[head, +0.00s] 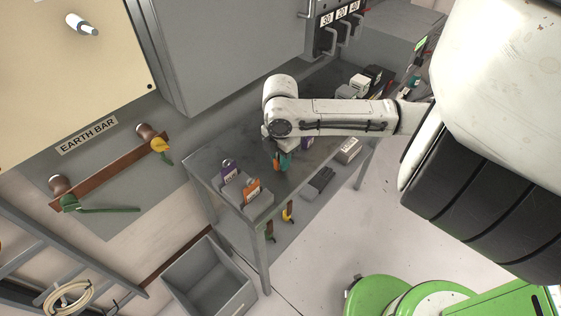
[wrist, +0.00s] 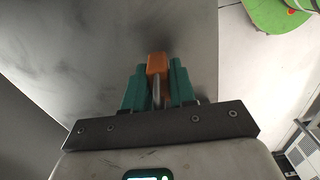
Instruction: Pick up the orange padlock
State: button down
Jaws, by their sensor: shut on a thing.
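The orange padlock (wrist: 157,65) is between the two green fingers of my gripper (wrist: 159,90) in the wrist view, with its metal shackle toward the palm. The gripper is shut on it. In the head view my gripper (head: 281,161) points down over the grey bench (head: 212,162), and a bit of orange shows at its fingers. I cannot tell whether the padlock touches the bench top.
An orange tag (head: 251,188) and a purple tag (head: 229,170) stand in grey holders at the bench's near left corner. Small boxes (head: 360,82) stand at the far end. A grey bin (head: 208,282) is on the floor. Yellow and green clamps hang by the earth bar (head: 110,172).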

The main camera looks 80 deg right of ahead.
jog(key=s+a+r+p, duration=0.5)
jog(key=a+r+p, duration=0.5)
jog(key=a, duration=0.3)
jog(key=shift+s+r, duration=0.15)
jog(key=shift+r, duration=0.65)
dwell(0.4)
